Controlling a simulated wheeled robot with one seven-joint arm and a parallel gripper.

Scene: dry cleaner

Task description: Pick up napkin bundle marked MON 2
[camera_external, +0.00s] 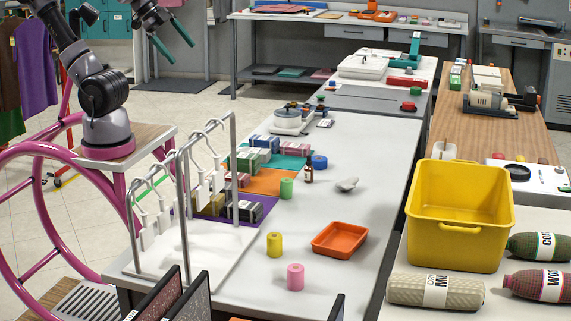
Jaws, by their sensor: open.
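Several folded bundles lie in rows on coloured mats on the long white table: blue-grey and green ones (255,157) and a pink one (294,150) on the teal mat, a reddish one (238,180) by the orange mat (272,182), and olive and dark ones (243,211) on the purple mat. Their markings are too small to read, so I cannot tell which is MON 2. A metal rack with hangers partly hides the nearer bundles. My gripper (178,53) is open and empty, with teal fingers, high at upper left, well apart from the bundles.
The white hanger rack (183,220) stands at the table's near left. Green, yellow (274,244) and pink rolls, a small bottle (309,170), a grey lump and an orange tray (340,238) stand right of the mats. A yellow bin (459,218) is farther right.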

